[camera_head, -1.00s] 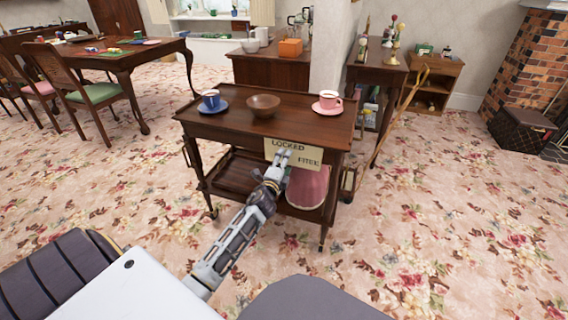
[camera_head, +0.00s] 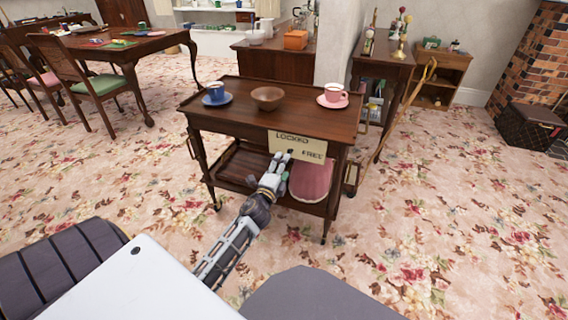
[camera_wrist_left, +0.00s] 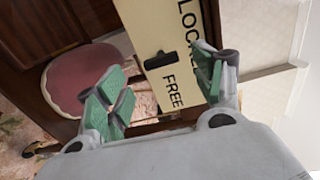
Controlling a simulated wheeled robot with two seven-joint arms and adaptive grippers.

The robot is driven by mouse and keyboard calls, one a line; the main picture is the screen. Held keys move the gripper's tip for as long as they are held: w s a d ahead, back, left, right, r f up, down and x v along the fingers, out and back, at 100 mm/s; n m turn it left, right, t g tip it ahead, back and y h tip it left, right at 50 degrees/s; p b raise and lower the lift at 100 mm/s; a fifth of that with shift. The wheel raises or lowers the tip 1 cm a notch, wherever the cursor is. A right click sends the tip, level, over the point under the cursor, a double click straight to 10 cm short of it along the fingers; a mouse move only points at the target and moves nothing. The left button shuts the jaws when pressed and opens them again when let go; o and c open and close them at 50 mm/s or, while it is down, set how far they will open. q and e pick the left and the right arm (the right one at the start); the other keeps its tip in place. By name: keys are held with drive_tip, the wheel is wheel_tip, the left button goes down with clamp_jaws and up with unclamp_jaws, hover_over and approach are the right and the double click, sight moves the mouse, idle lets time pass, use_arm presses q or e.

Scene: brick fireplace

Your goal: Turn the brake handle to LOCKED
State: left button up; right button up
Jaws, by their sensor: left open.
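A cream plate (camera_head: 312,147) lettered LOCKED at the upper left and FREE at the lower right is on the front of a dark wooden trolley (camera_head: 228,115). In the left wrist view the plate (camera_wrist_left: 155,22) appears turned on its side. A small dark piece (camera_wrist_left: 155,60), which looks like the brake handle, sits on it beside FREE; its exact pointing is unclear. My left gripper (camera_head: 279,160) is in front of the plate's lower left. In the wrist view its green-padded fingers (camera_wrist_left: 163,84) are spread, with nothing held between them. My right gripper is not seen.
A blue cup (camera_head: 216,91), a brown bowl (camera_head: 267,98) and a pink cup (camera_head: 334,92) stand on the trolley top. A pink rounded object (camera_head: 312,180) is on its lower shelf. A wooden stick (camera_head: 408,108) leans at its right. Carpet in front is clear.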

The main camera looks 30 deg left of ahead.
use_arm(q)
drive_tip(key=shift+v, duration=2.4)
